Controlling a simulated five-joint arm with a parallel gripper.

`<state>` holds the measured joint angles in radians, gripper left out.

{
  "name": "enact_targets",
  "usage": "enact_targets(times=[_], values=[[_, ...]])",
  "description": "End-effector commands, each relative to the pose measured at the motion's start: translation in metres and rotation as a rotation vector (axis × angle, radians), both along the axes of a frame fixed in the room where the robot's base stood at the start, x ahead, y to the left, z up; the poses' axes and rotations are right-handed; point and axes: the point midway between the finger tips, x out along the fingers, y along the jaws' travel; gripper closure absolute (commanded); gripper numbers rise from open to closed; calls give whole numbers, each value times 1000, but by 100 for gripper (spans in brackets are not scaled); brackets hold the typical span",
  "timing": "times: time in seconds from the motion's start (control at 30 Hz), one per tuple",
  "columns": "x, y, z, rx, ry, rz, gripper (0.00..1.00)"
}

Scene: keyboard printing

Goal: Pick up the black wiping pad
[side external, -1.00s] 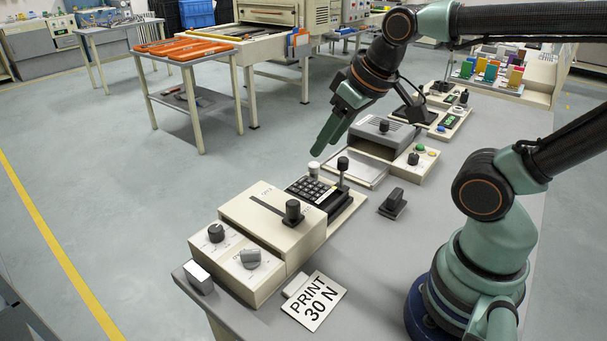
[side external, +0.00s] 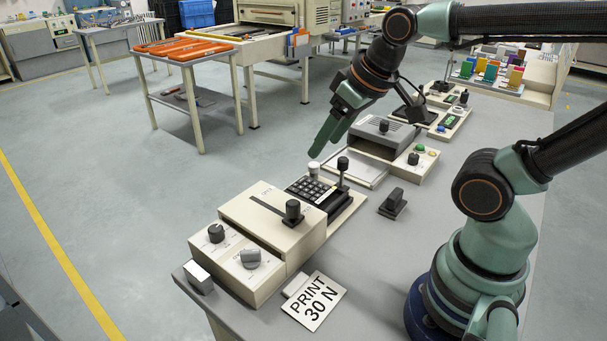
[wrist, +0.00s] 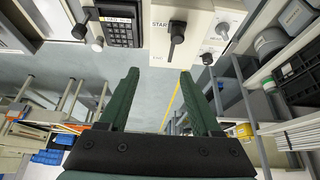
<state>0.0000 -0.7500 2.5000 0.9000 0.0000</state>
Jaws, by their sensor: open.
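The black wiping pad (side external: 393,204), a small dark block with a raised grip, lies on the grey bench to the right of the keypad unit. My gripper (side external: 325,142) is open and empty, with its green fingers pointing down and to the left, above the bench's far edge. It is up and to the left of the pad in the side view, well apart from it. In the wrist view my open gripper (wrist: 159,72) shows two green fingers with a clear gap between them. I cannot make out the pad in the wrist view.
The keypad unit (side external: 313,190) has an upright lever and a white knob (side external: 314,169) near my fingertips. A grey-topped machine (side external: 380,140) stands behind. Bare bench surrounds the pad.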

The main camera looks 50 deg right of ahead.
Motion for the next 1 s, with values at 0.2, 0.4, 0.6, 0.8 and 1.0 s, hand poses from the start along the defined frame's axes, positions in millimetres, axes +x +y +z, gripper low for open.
enact_targets(times=[0.2,0.4,0.6,0.8,1.0], values=[[1,-3,-1,4,6,-16,35],[5,-47,-17,73,98,-297,35],[-6,-128,-52,208,240,-830,35],[-36,-191,-87,324,341,-1290,35],[-55,-218,-105,380,383,-1515,35]])
